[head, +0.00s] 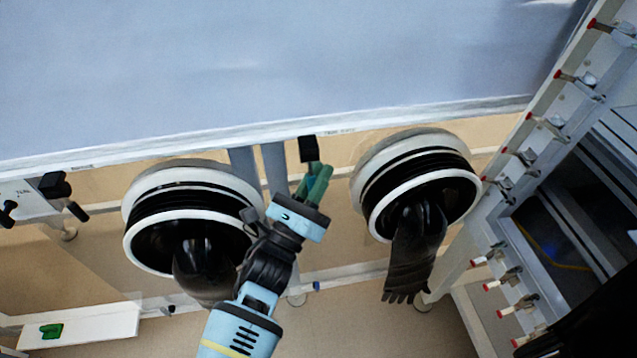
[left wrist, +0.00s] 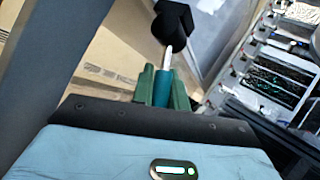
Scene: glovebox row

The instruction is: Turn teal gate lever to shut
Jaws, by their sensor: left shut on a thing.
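The teal gate lever shows in the left wrist view as a teal grip (left wrist: 162,88) on a thin silver shaft that runs up to a black hub (left wrist: 174,22). In the head view the black hub (head: 308,148) sits on the panel edge between the two glove ports, and the lever points down from it. My left gripper (head: 314,183) has green fingers, one on each side of the teal grip, and is shut on it. The fingers hide most of the lever in the head view. My right gripper is in neither view.
A left glove port (head: 190,200) and a right glove port (head: 425,175) with hanging black gloves flank my left arm. Another black handle (head: 55,185) is at far left, above a white shelf with a green piece (head: 51,331). A rack with red-tipped valves (head: 560,75) stands at right.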

